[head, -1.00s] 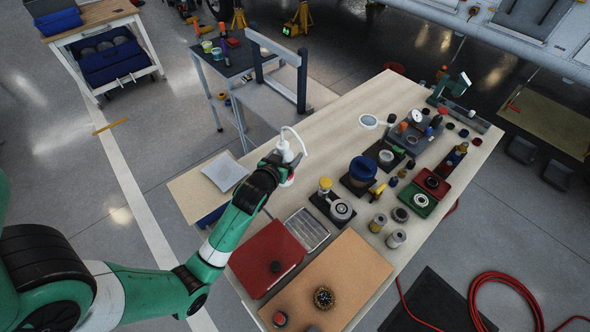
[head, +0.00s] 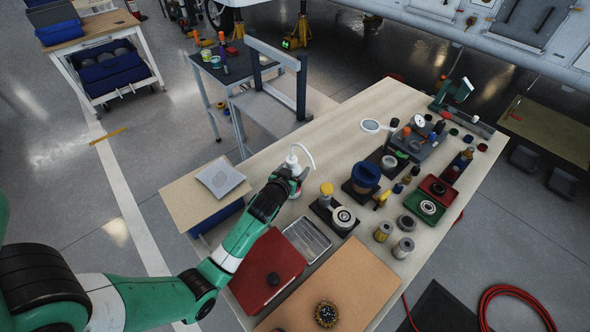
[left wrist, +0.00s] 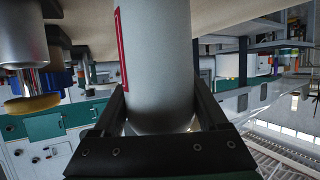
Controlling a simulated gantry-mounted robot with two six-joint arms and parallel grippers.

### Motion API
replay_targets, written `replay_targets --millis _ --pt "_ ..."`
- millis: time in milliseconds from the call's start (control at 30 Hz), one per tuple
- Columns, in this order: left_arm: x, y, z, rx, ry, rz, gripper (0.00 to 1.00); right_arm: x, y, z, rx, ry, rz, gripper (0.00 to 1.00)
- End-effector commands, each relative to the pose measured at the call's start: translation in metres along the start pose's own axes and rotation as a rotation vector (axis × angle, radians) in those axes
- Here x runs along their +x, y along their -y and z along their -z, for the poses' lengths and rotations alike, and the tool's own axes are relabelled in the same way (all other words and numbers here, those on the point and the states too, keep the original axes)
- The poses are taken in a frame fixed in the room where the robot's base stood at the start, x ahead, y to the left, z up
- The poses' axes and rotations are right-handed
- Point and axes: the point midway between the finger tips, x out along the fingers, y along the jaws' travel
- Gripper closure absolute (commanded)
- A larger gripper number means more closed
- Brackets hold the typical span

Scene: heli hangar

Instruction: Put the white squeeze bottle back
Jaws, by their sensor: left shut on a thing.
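The white squeeze bottle (head: 293,162) with its curved spout shows at the end of my left arm in the head view, upright or nearly so. My left gripper (head: 290,178) is shut on it, over the workbench's left part. In the left wrist view the bottle's white body (left wrist: 158,60) with a red-edged label stands between the two dark fingers (left wrist: 160,118). Whether its base touches the bench is hidden. My right gripper is in neither view.
The wooden workbench (head: 270,155) has free room behind the bottle. A red case (head: 268,270) and a clear divided tray (head: 307,240) lie in front.

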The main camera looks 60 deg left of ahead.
Motion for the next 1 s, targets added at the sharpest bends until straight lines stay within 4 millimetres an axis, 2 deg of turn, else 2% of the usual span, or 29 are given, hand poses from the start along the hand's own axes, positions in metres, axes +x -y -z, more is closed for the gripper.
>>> replay_targets --millis 33,67,200,433,533,667,900,1000 --pt "0.001 0.0 -0.002 0.0 -0.002 0.0 0.53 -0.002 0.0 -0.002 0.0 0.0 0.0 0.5" --pt "0.001 0.0 -0.003 0.0 0.001 0.0 0.22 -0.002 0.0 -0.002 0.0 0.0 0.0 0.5" --pt "0.001 0.0 -0.002 0.0 0.001 0.0 0.0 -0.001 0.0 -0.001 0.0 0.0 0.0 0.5" --pt "0.0 0.0 -0.001 0.0 0.001 0.0 0.0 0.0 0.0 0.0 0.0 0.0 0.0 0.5" --pt "-0.006 0.0 0.002 0.001 0.002 0.0 0.0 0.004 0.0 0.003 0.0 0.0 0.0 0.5" --pt "-0.031 0.0 0.004 0.001 0.001 -0.001 0.0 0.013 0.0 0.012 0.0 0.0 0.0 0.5" --pt "-0.09 -0.001 0.003 0.003 0.002 -0.002 0.0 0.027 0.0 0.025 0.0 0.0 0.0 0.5" --pt "-0.107 -0.001 0.002 0.002 0.002 -0.002 0.0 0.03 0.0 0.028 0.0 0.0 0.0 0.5"
